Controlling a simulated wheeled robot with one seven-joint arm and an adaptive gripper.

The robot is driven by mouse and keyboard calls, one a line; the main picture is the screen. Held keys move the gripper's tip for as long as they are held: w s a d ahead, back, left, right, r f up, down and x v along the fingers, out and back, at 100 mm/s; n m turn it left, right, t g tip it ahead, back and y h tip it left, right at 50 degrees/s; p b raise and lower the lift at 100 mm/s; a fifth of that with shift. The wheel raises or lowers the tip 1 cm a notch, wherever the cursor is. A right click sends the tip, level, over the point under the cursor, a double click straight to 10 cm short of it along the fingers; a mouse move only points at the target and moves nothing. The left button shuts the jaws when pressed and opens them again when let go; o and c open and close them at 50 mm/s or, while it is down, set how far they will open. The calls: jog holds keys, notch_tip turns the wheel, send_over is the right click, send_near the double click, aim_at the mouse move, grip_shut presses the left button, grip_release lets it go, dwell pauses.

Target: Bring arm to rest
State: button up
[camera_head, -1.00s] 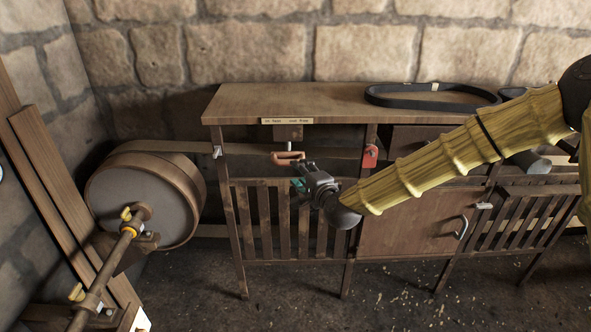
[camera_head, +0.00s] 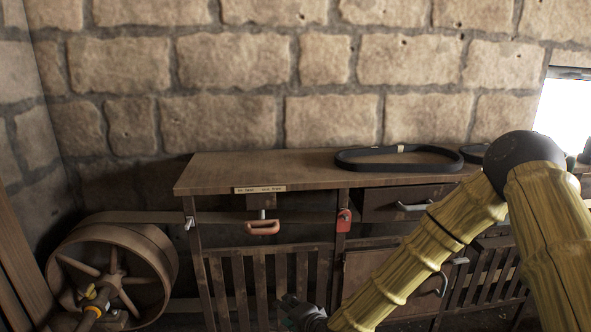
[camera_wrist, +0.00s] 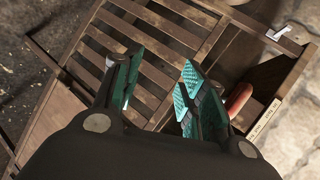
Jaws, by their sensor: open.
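My gripper (camera_head: 288,306) is low in the head view, in front of the slatted front of the wooden bench (camera_head: 262,170). My yellow arm runs down to it from the right. In the wrist view my gripper (camera_wrist: 158,82) shows two teal-padded fingers, apart, with nothing between them. The wooden slats (camera_wrist: 150,50) lie beyond the fingers. An orange handle (camera_head: 262,227) hangs under the bench top, above my gripper and apart from it. It also shows in the wrist view (camera_wrist: 238,98), partly hidden behind the right finger.
A black belt (camera_head: 400,159) lies on the bench top. A red tag (camera_head: 343,220) is on a bench post. A large spoked wheel (camera_head: 112,270) with a belt stands at left. A drawer (camera_head: 405,203) is at right. The stone wall stands behind the bench.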

jog(key=s+d+f+n+g+h, duration=0.1)
jog(key=s+d+f+n+g, duration=0.1)
jog(key=s+d+f, duration=0.35)
jog(key=s+d+f+n+g+h, duration=0.1)
jog(key=s+d+f+g, duration=0.1)
jog(key=s+f, duration=0.6)
jog(key=s+d+f+n+g+h, duration=0.1)
jog(key=s+d+f+n+g, duration=0.1)
jog(key=s+d+f, duration=0.45)
jog(key=s+d+n+g+h, duration=0.1)
jog(key=s+d, duration=0.2)
jog(key=s, duration=0.4)
jog(key=s+d+f+n+g+h, duration=0.1)
jog(key=s+d+n, duration=0.1)
jog(key=s+d, duration=0.2)
jog(key=s+d+f+n+g+h+p, duration=0.1)
jog(key=s+d, duration=0.3)
jog(key=s, duration=0.6)
jog(key=shift+s+f+g+h, duration=0.15)
jog(key=shift+s+g+h, duration=0.2)
jog(key=shift+g, duration=0.25)
